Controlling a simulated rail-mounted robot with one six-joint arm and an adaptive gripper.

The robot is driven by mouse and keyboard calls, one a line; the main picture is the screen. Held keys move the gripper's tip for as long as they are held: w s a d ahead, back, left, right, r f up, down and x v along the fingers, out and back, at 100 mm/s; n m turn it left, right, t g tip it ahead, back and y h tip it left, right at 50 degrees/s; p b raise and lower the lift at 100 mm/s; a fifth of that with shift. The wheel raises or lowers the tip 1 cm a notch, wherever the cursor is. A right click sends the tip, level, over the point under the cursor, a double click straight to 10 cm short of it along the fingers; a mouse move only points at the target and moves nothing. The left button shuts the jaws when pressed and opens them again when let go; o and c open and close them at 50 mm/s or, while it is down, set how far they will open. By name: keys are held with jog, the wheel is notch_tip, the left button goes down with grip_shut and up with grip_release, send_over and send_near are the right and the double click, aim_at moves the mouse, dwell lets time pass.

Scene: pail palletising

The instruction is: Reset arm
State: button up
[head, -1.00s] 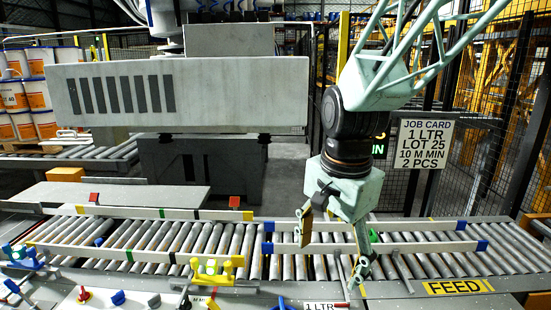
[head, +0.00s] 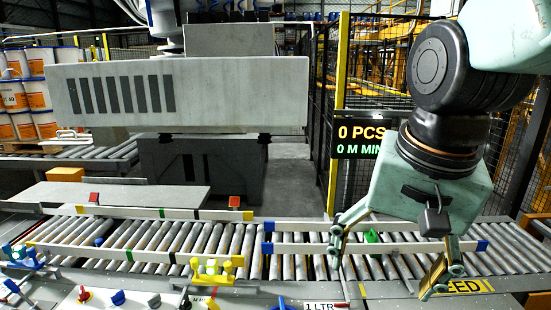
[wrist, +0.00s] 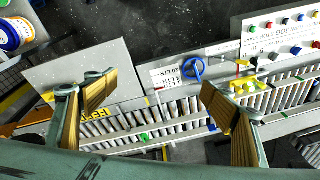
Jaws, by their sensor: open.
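My gripper (head: 387,258) hangs at the right of the head view, over the right part of the roller conveyor (head: 215,240). Its two fingers are spread wide with nothing between them. In the wrist view my gripper (wrist: 155,96) also shows open and empty, with wooden-looking pads facing each other. The conveyor rollers (wrist: 185,112) lie below and beyond the fingers. Part of the yellow FEED label (head: 470,286) is hidden behind the right finger.
Stacked white and orange pails (head: 22,97) stand at the far left. A control panel (wrist: 285,35) with coloured knobs borders the conveyor. A display (head: 362,140) reads 0 PCS. Mesh fencing stands behind. A blue-lidded pail (wrist: 15,35) shows at the wrist view's upper left.

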jog(key=s+d+r+n, duration=0.1)
jog(key=s+n, duration=0.1)
jog(key=s, duration=0.4)
jog(key=s+d+r+n+t, duration=0.1)
jog(key=s+d+n, duration=0.1)
jog(key=s, duration=0.5)
jog(key=shift+d+n, duration=0.15)
jog(key=shift+n, duration=0.35)
jog(key=shift+w+r, duration=0.1)
dwell(0.7)
